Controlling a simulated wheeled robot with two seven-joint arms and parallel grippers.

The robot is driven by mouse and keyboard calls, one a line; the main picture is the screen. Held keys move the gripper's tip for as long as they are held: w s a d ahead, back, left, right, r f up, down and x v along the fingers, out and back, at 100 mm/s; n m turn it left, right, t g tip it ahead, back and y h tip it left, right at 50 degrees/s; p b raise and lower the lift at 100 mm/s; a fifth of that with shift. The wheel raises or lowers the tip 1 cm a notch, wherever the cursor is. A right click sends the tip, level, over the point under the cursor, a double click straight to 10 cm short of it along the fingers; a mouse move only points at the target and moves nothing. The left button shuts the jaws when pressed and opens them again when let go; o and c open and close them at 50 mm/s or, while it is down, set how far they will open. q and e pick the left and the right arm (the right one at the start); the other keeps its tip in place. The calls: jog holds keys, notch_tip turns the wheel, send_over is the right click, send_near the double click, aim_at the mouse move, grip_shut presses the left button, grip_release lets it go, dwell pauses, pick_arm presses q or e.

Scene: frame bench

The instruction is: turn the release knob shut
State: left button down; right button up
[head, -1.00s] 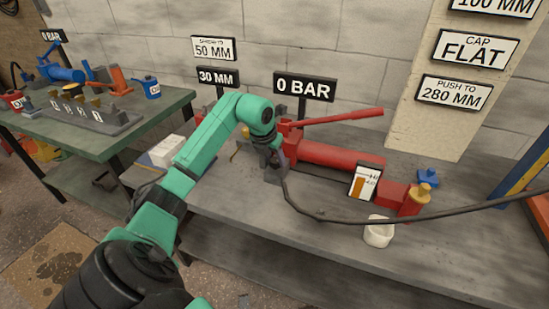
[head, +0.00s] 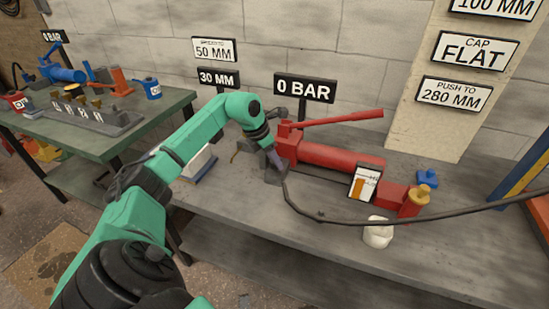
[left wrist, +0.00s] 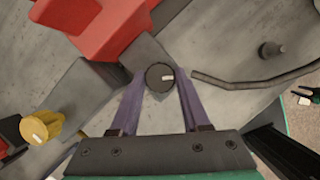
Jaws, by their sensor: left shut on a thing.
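The release knob (left wrist: 160,77) is a dark round disc with a white mark pointing right in the left wrist view. It sits at the end of a grey block (left wrist: 150,52) on the red hand pump (head: 330,157). My left gripper (left wrist: 160,88) has its purple fingers on either side of the knob and is shut on it. In the head view my left gripper (head: 277,158) is at the pump's near left end, and the knob is hidden there. My right gripper is not in view.
A black hose (head: 340,219) runs from the pump's left end across the bench. A white cup (head: 378,234) and a gauge card (head: 364,183) stand at the right. A yellow knob (left wrist: 42,125) is at left in the wrist view.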

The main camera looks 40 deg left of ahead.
pick_arm(q)
jog(key=m+h, duration=0.1)
jog(key=m, duration=0.1)
jog(key=m+g+h+p, duration=0.1)
jog(key=m, duration=0.2)
jog(key=shift+w+a+r+m, duration=0.15)
jog(key=shift+r+m, duration=0.05)
jog(key=shift+m, duration=0.1)
jog(key=m, duration=0.2)
jog(key=m+g+h, duration=0.1)
jog(key=m, duration=0.1)
jog(key=shift+w+f+m+g, duration=0.1)
jog(key=shift+m+g, duration=0.2)
jog(key=shift+c, duration=1.9)
grip_release()
jog(key=p+v, duration=0.2)
jog(key=v, duration=1.2)
jog(key=shift+r, duration=0.3)
